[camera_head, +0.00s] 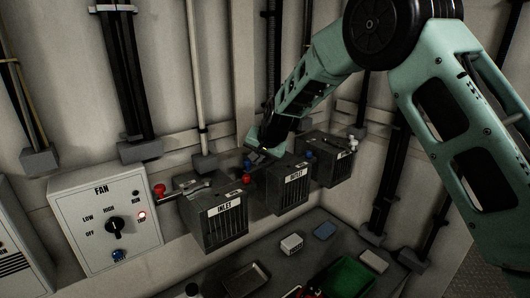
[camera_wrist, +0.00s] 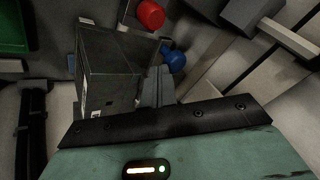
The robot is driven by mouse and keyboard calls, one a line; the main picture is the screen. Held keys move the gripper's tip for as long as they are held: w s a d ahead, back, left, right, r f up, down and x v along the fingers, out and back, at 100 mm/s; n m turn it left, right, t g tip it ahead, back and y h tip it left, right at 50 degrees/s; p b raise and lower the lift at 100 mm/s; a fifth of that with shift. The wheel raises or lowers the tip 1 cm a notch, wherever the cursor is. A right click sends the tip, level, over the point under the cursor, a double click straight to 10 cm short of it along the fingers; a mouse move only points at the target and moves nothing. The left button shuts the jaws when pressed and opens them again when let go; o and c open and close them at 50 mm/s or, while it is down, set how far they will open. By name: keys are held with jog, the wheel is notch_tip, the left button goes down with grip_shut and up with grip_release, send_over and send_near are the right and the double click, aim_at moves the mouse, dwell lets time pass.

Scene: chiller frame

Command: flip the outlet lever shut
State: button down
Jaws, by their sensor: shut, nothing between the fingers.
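The outlet box (camera_head: 283,190) is the middle of three dark metal boxes on the wall, with a white OUTLET label on its front. My gripper (camera_head: 256,158) is at the top left of this box. A red knob (camera_head: 247,178) and a blue knob (camera_head: 248,165) sit just left of the box. In the wrist view my gripper (camera_wrist: 158,84) has its fingers together and empty, beside a dark box (camera_wrist: 112,68). There a blue knob (camera_wrist: 173,58) is close by the fingertips and a red knob (camera_wrist: 150,14) is farther off. I cannot make out the outlet lever's handle or its position.
The inlet box (camera_head: 217,222), with a grey lever on top, stands to the left. A third box (camera_head: 327,165) stands to the right. The fan panel (camera_head: 105,217) is at far left. A shelf below holds a metal tray (camera_head: 245,279) and a green bin (camera_head: 348,279).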

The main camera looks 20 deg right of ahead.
jog(key=shift+w+a, duration=0.65)
jog(key=shift+w, duration=0.05)
jog(key=shift+d, duration=0.1)
